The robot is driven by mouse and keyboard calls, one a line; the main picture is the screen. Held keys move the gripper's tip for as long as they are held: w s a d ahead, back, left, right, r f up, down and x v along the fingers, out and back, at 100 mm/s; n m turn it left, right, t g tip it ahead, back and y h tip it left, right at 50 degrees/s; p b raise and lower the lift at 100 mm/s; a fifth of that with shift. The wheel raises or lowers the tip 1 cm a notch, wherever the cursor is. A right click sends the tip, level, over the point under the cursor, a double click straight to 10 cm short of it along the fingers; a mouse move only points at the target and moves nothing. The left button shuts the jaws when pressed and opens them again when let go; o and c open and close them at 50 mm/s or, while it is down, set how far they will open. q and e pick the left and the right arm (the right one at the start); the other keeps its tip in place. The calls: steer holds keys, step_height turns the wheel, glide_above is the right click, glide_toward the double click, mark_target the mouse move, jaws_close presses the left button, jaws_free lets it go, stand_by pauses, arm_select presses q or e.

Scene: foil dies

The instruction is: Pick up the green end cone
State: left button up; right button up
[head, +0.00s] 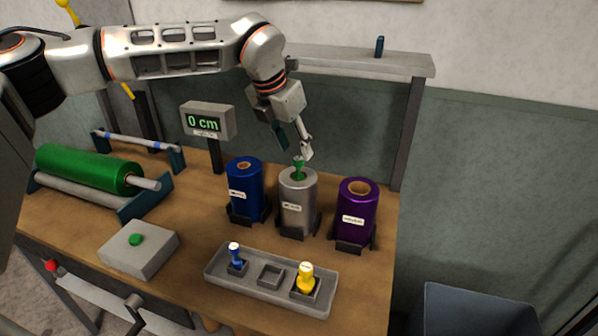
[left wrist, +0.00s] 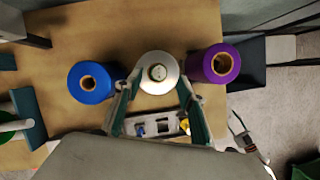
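The green end cone (head: 298,167) stands in the top of the silver roll (head: 297,205), the middle one of three upright rolls. In the left wrist view a pale round top (left wrist: 157,72) shows at the centre of the silver roll (left wrist: 158,86); no green is clear there. My left gripper (head: 297,150) is just above the cone, pointing down. In the left wrist view its two fingers (left wrist: 158,78) are apart, one each side of the pale top, with nothing held. What looks like my right gripper (left wrist: 242,138) is small at the right of that view; its fingers are unclear.
A blue roll (head: 245,190) and a purple roll (head: 356,212) stand close on either side. In front lies a grey tray (head: 220,271) with blue and yellow cones and an empty middle socket. A display (head: 207,121) reads 0 cm. A shelf (head: 370,62) is behind.

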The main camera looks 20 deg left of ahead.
mark_target(299, 158)
arm_select(q)
steer(key=p+x, duration=0.1)
steer(key=x, duration=0.3)
steer(key=shift+w+f, duration=0.2)
steer(key=shift+f, duration=0.4)
arm_select(e)
steer(key=shift+w+r, duration=0.4)
steer(key=shift+r, duration=0.45)
arm_select(q)
jaws_close()
arm_select(e)
steer(key=shift+f, duration=0.15)
arm_select(q)
steer(key=shift+r, duration=0.1)
arm_select(e)
steer(key=shift+s, duration=0.1)
